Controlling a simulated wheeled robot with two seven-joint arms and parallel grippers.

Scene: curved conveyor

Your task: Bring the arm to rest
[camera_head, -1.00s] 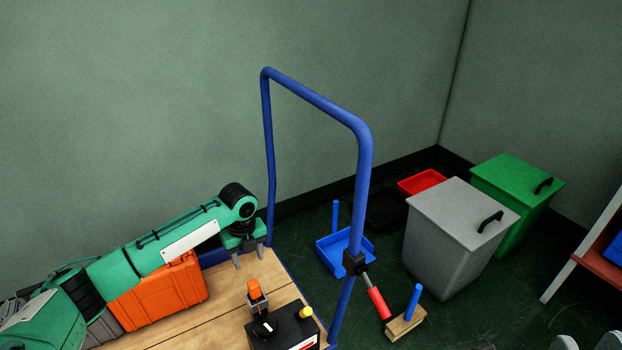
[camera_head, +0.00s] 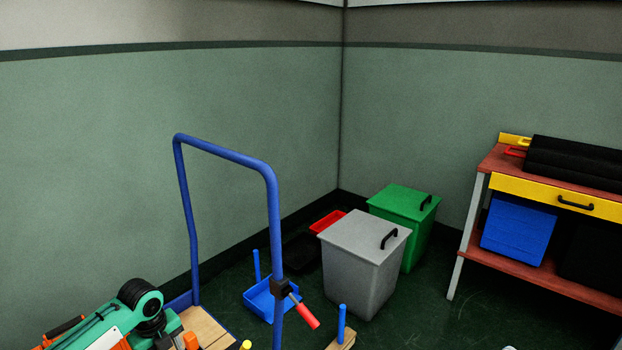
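My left arm, green with a black wrist joint, comes in at the lower left. My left gripper (camera_head: 176,340) is at the bottom edge, over the wooden deck (camera_head: 205,327) of a blue-framed trolley. Its fingers are mostly cut off or hidden, so I cannot see whether they are open or hold anything. My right gripper cannot be made out in this view.
The trolley's blue handle (camera_head: 225,154) rises just right of my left arm. Beyond it are a blue tray (camera_head: 262,302), a grey bin (camera_head: 358,265) and a green bin (camera_head: 400,203). A workbench (camera_head: 487,180) stands at right. Open floor lies between bins and bench.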

